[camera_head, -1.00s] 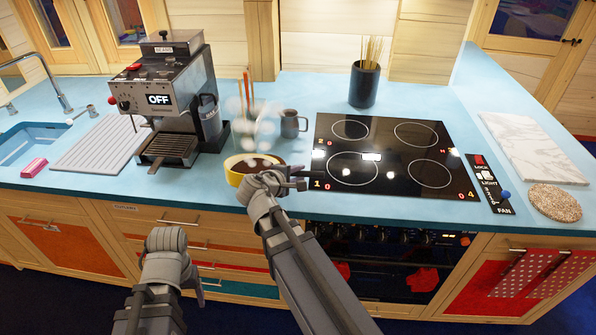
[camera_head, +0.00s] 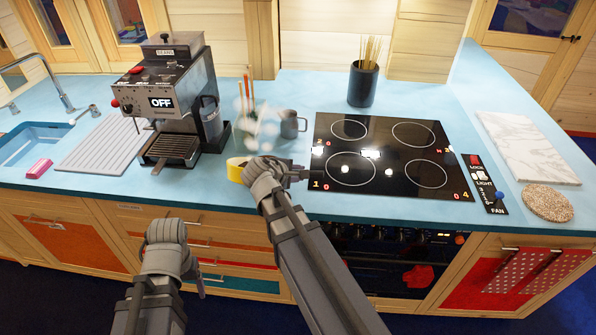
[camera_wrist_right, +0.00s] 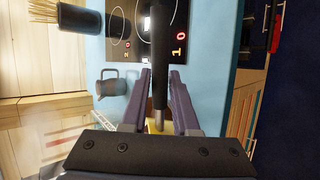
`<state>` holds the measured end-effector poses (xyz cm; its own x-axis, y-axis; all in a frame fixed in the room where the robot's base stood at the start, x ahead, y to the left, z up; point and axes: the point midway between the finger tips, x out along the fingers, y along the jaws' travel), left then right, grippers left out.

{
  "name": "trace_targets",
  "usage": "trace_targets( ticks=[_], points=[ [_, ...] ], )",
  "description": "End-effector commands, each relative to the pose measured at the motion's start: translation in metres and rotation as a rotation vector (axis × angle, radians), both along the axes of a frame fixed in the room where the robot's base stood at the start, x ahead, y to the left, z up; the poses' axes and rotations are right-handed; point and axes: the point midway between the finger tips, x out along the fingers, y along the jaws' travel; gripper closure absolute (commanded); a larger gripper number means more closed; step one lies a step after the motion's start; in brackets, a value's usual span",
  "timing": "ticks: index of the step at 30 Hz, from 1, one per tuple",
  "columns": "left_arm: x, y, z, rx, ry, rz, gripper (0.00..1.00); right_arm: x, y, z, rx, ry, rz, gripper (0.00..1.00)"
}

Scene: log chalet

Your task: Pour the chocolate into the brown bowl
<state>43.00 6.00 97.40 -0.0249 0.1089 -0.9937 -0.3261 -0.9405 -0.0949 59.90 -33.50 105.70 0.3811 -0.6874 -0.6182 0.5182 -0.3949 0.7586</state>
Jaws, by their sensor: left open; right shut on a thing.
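A yellow pan (camera_head: 236,170) shows at the counter's front edge in the head view, mostly hidden behind my right gripper (camera_head: 280,172). Its contents are hidden now. In the right wrist view my right gripper (camera_wrist_right: 160,85) is shut on the pan's dark handle (camera_wrist_right: 159,50), with a sliver of yellow (camera_wrist_right: 154,127) beyond the metal neck. White puffs hang above the pan. My left gripper (camera_head: 166,233) is open and empty, low in front of the drawers, its fingertips hard to see. I cannot make out a brown bowl.
A grey jug (camera_head: 290,124) stands just behind the pan, left of the black hob (camera_head: 384,150). The coffee machine (camera_head: 178,100) and grooved drainer (camera_head: 103,145) are to the left. A dark utensil pot (camera_head: 362,84) is at the back. The counter (camera_head: 480,125) right of the hob is partly clear.

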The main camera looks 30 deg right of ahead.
Motion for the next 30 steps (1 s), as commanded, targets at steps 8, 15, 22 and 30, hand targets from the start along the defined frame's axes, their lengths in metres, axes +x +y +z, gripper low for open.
trace_targets(
  ticks=[8, 15, 22, 30],
  points=[
    [0.0, 0.0, 0.015, 0.0, 0.0, -0.001, 0.27, 0.003, -0.002, 0.005, 0.045, 0.044, -0.002, 1.0],
    [0.0, 0.0, 0.025, 0.0, 0.0, -0.001, 0.27, 0.005, -0.004, 0.006, 0.087, 0.09, -0.002, 1.0],
    [0.0, 0.0, 0.035, 0.0, 0.0, -0.001, 0.27, 0.008, -0.006, 0.006, 0.131, 0.135, -0.002, 1.0],
    [0.0, 0.0, 0.046, 0.0, 0.0, -0.002, 0.27, 0.011, -0.01, 0.007, 0.191, 0.196, -0.003, 1.0]
  ],
)
